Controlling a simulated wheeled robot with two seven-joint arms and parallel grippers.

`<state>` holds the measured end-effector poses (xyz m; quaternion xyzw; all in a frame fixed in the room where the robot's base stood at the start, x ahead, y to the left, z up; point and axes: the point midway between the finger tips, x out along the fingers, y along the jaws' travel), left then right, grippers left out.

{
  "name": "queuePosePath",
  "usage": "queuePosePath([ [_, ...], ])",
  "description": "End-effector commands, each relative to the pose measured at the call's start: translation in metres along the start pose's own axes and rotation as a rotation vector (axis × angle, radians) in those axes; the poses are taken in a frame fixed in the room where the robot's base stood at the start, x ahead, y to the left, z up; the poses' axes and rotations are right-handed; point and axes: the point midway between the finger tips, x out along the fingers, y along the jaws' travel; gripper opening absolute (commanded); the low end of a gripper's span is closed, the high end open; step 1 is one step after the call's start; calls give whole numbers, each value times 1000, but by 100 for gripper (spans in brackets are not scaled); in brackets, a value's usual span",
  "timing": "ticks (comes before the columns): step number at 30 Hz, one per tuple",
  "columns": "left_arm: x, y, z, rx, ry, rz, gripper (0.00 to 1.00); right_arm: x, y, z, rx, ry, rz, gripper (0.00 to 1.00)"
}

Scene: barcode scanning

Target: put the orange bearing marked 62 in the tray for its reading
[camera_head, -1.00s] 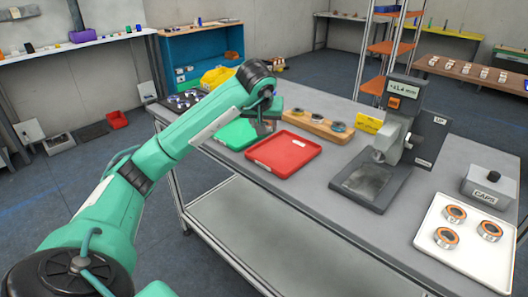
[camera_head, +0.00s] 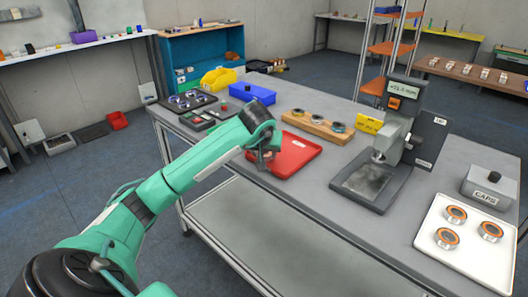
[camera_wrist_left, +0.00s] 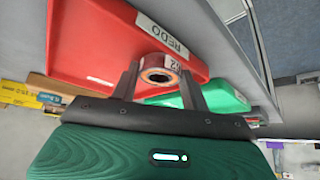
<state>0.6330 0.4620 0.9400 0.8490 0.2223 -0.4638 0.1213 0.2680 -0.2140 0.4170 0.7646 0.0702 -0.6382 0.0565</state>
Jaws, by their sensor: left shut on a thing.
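My left gripper (camera_head: 264,160) hangs over the left part of the red tray (camera_head: 299,153). In the left wrist view its two fingers (camera_wrist_left: 160,82) are shut on an orange-ringed bearing (camera_wrist_left: 162,72), whose white label seems to read 62. The red tray also shows there (camera_wrist_left: 95,50), with a REDO label (camera_wrist_left: 162,36). The bearing appears held above the tray; contact cannot be told. A green tray (camera_wrist_left: 220,94) lies beside the red one in the wrist view; my arm mostly hides it in the head view. My right gripper is out of view.
A gauge stand (camera_head: 385,155) with a lit display stands right of the red tray. A wooden rack (camera_head: 318,126) holding several bearings is behind the tray. A white tray (camera_head: 465,262) with 3 orange bearings and a CAPS box (camera_head: 490,187) are at the right.

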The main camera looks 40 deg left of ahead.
Motion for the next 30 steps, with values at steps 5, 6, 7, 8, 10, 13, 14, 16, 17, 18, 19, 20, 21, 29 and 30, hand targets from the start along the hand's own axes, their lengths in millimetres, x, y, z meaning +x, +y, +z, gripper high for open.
queuePosePath([
  [5,1,0,0,0,1,0,15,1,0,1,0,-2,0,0],
  [6,2,0,1,0,1,0,15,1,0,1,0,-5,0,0],
  [7,2,0,1,0,1,0,15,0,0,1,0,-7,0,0],
  [8,2,0,2,0,0,0,48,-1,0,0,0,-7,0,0],
  [10,2,0,1,0,-1,0,55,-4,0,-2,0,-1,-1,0],
  [13,2,0,1,0,-1,0,55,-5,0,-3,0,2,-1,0],
  [14,2,0,1,0,-1,0,55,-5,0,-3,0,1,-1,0],
  [16,2,0,1,0,-1,0,55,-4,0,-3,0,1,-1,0],
  [17,2,0,1,0,-1,0,55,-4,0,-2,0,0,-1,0],
  [18,2,0,1,0,-1,0,55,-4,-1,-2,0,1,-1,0],
  [19,1,0,1,0,-1,0,55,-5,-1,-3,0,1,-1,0],
  [20,0,0,0,0,-1,0,55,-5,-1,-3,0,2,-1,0],
  [21,-1,0,-1,0,-1,1,55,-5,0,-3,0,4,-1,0],
  [29,-53,0,-2,1,6,0,55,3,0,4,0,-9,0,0],
  [30,-62,-1,-2,2,5,0,55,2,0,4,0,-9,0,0],
])
